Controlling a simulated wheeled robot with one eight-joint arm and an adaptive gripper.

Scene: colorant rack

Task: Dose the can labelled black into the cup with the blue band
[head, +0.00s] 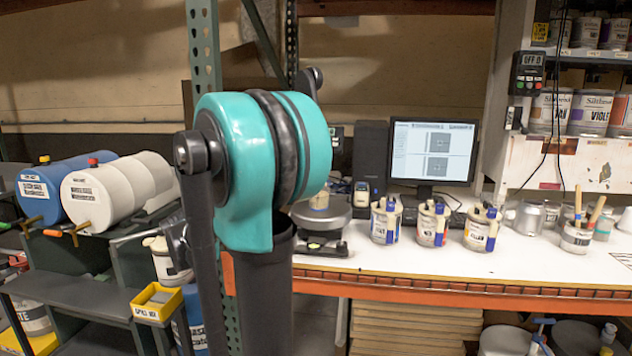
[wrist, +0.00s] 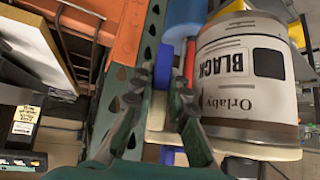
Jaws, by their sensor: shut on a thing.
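In the head view, my arm hides most of the gripper; a white can (head: 165,262), apparently the held one, shows left of the arm, off the counter. A small yellowish cup (head: 319,200) stands on the scale (head: 322,218); I cannot tell whether it has a blue band.
A rack with drums (head: 110,190) and a yellow bin (head: 157,303) is at left. A green upright (head: 204,45) stands behind my arm.

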